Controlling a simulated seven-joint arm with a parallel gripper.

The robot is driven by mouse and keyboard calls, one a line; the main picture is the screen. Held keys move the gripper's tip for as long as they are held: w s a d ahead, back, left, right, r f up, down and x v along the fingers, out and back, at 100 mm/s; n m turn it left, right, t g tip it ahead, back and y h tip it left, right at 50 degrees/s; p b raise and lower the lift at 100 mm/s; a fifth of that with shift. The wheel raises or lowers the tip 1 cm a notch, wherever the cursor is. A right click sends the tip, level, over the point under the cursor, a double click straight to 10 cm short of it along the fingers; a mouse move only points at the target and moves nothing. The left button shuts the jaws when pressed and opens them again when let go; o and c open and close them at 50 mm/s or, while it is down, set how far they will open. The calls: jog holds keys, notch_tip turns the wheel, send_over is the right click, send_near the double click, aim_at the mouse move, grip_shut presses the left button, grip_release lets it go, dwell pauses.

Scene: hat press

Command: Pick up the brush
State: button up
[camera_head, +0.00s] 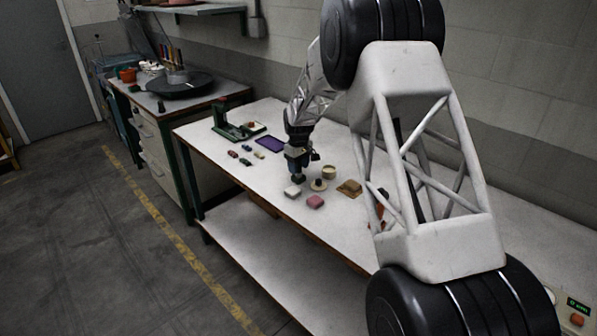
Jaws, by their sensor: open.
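My gripper (298,177) is over the white workbench (226,157), pointing down, small in this view. Its fingers are open, with nothing clearly held between them. I cannot tell for certain which small object is the brush. A round pale piece with a dark knob (318,185) lies just right of the gripper and could be it. A whitish block (292,192) lies just in front of the gripper. The gripper's height above the bench is hard to judge, and its fingertips are dark and blurred.
A pink block (315,202), a beige cup (329,172) and a brown piece (349,188) lie close by. A purple mat (269,144), several small coloured pieces and a green press (231,126) stand farther left. My arm hides much of the bench's right part.

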jog(key=shift+f, duration=0.25)
dwell(0.4)
grip_shut()
jog(key=shift+r, duration=0.1)
jog(key=shift+r, duration=0.8)
jog(key=shift+s+r, duration=0.1)
jog(key=shift+r, duration=0.85)
jog(key=s+d+r, duration=0.1)
jog(key=s+d, duration=0.2)
jog(key=s, duration=1.2)
jog(key=shift+s+r, duration=0.15)
jog(key=shift+s, duration=0.1)
